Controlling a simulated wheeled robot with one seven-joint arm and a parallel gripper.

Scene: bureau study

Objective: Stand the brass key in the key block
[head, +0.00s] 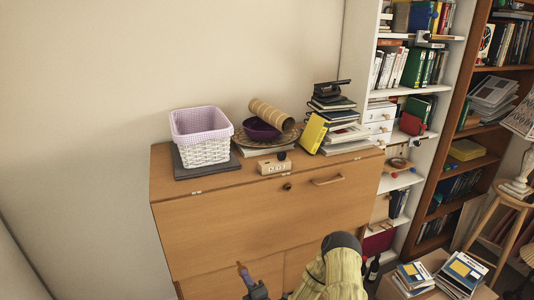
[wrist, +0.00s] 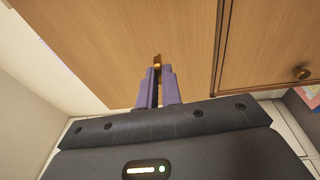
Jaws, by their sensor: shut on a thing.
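The brass key (wrist: 157,62) shows as a small golden-brown end sticking out beyond the jaws in the wrist view. My gripper (wrist: 156,88) has purple-grey fingers closed on it. In the head view my gripper (head: 245,276) is low in front of the bureau's face, with a small brownish tip at its end. The key block (head: 274,166) looks like a pale wooden block with dark openings at the front edge of the bureau top. It is well above my gripper and a little to the right. The openings are too small to make out clearly.
The bureau (head: 210,212) top holds a white basket with lilac lining (head: 201,135), a purple bowl (head: 261,129), a yellow book (head: 312,134) and a stack of books (head: 343,134). A small dark object (head: 282,156) is at the block. Bookshelves stand to the right.

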